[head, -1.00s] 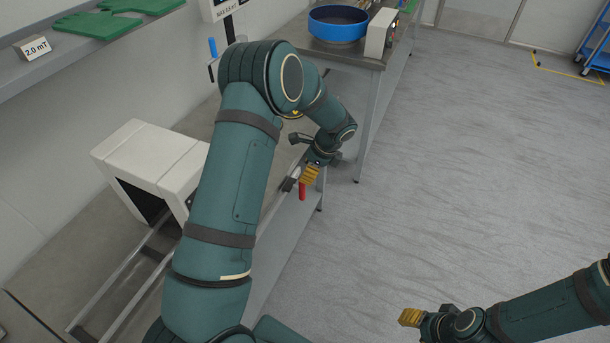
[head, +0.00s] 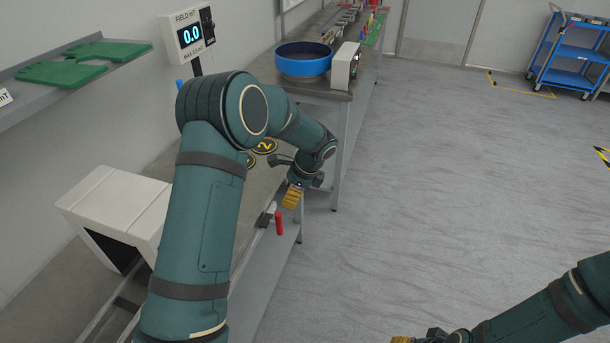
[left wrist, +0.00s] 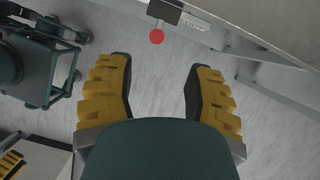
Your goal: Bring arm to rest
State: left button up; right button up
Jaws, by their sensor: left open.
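My left arm reaches from the lower left over the workbench in the head view. Its gripper (head: 291,197) hangs just past the bench's right edge, above a red-handled part (head: 279,222). In the left wrist view, the yellow-padded fingers (left wrist: 158,95) are spread wide with only floor between them. The red knob (left wrist: 157,36) shows beyond the fingertips, apart from them. My right arm comes in at the lower right of the head view. Only the top of its yellow finger (head: 403,340) shows at the bottom edge, so its opening is hidden.
A white box-shaped machine (head: 110,205) stands on the bench at left. A blue round bowl (head: 303,60) and a white control box (head: 344,66) sit farther back. A field meter (head: 188,34) reads 0.0. A blue cart (head: 570,55) stands far right. The floor between is clear.

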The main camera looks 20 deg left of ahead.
pick_arm(q)
jog(key=s+d+f+n+t+h, duration=0.1)
jog(key=s+d+f+n+h, duration=0.35)
jog(key=s+d+f, duration=0.35)
jog(key=s+d+f+n+h, duration=0.3)
jog(key=s+d+f+n, duration=0.2)
jog(key=s+d, duration=0.4)
jog(key=s+d+n+t, duration=0.1)
jog(key=s+d+n, duration=0.2)
jog(key=s+n, duration=0.3)
jog(key=shift+s+f+n+t, duration=0.2)
jog(key=shift+f+n+t, duration=0.15)
jog(key=shift+f+t, duration=0.1)
jog(key=shift+a+h, duration=0.1)
jog(key=shift+h, duration=0.15)
